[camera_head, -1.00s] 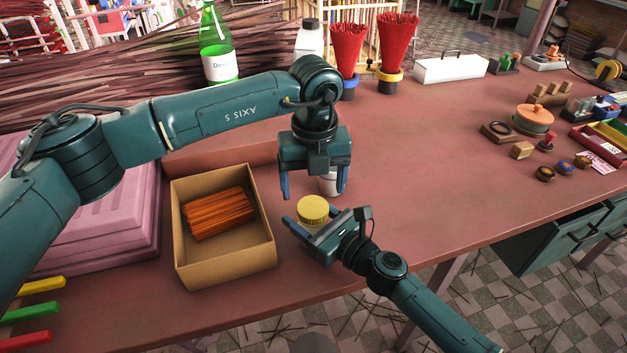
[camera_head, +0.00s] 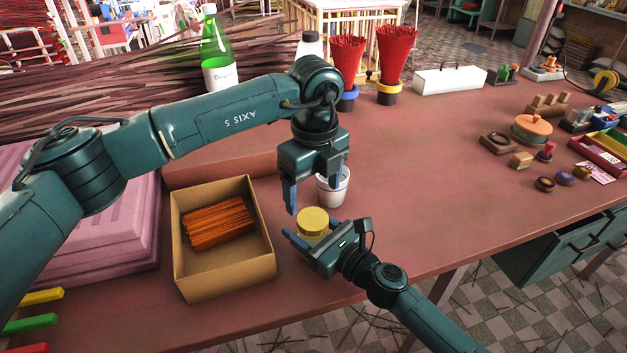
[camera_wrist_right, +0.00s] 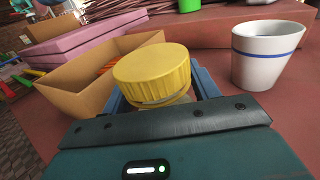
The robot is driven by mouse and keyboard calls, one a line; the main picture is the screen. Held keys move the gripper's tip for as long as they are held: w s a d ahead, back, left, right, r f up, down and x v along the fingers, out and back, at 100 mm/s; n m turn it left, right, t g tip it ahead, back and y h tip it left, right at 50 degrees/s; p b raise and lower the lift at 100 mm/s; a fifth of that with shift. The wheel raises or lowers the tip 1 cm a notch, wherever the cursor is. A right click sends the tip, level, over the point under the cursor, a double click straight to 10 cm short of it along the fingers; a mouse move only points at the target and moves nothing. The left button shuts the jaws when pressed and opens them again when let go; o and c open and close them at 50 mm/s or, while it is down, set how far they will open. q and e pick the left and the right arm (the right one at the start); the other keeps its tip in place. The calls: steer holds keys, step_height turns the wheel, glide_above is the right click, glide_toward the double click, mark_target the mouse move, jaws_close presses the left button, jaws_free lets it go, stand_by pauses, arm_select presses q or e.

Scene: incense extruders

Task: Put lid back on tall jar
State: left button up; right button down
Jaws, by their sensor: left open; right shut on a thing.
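A round yellow lid (camera_head: 313,220) sits on top of a jar at my right gripper (camera_head: 306,243). In the right wrist view the lid (camera_wrist_right: 153,75) is large and close, with a narrow clear rim under its edge. Most of the jar is hidden below the lid and behind the gripper body, so I cannot tell how tightly the lid is seated. My right gripper is shut on the jar, its blue fingers (camera_wrist_right: 160,92) on either side. My left gripper (camera_head: 312,202) points down, open and empty, just above and behind the lid.
A white cup (camera_head: 336,189) with a blue band stands close behind the lid, partly hidden by my left gripper. A cardboard box (camera_head: 226,276) holding orange sticks is at left. The table to the right is largely clear up to several small objects.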

mark_target(313, 218)
arm_select(q)
step_height(313, 218, down, 7)
steer(key=shift+a+r, duration=0.1)
stand_by(0.4)
steer(key=c, duration=1.1)
steer(key=m, duration=0.4)
steer(key=shift+m, duration=0.4)
steer(key=m, duration=0.5)
